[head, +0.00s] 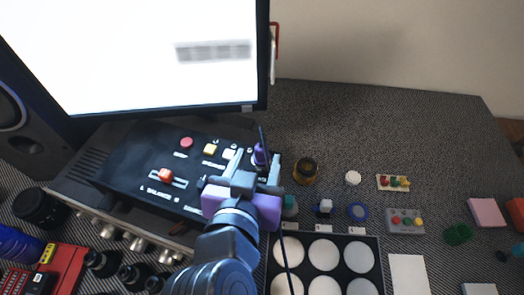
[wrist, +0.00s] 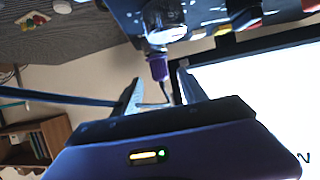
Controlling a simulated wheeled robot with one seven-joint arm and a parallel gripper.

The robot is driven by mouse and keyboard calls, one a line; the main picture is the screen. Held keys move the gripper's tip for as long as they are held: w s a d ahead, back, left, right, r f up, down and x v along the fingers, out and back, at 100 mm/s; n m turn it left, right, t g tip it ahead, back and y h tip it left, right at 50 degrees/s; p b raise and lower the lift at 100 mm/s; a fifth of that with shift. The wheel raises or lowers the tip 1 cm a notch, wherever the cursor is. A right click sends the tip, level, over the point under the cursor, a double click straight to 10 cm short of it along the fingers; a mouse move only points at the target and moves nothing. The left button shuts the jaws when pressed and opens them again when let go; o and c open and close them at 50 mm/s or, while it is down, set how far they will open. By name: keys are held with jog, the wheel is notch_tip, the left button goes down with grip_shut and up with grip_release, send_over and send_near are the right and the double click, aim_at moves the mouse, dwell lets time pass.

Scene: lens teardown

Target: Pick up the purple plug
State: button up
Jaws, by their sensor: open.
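The purple plug (head: 259,154) stands at the right end of the black control panel, with a thin dark cable by it. In the wrist view the plug (wrist: 158,68) shows as a short purple piece at the panel's socket, just past the fingertips. My gripper (head: 256,160) is open, with one finger on each side of the plug. The fingers (wrist: 160,78) also show apart in the wrist view, and the plug lies in the gap between them. I cannot tell whether either finger touches it. The plug's lower part is partly hidden by my gripper in the head view.
The control panel (head: 130,165) carries a red button, a yellow button and a slider. A large bright monitor (head: 140,50) stands behind it. A tray of white discs (head: 375,243) lies at the lower right. Small parts lie on the right, with bare mat (head: 400,125) behind them.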

aim_at(260, 155)
jog(key=x, duration=0.5)
jog(key=shift+d+f+p, duration=0.1)
jog(key=shift+f+p, duration=0.1)
jog(key=shift+p, duration=0.2)
jog(key=shift+c, duration=0.2)
grip_shut()
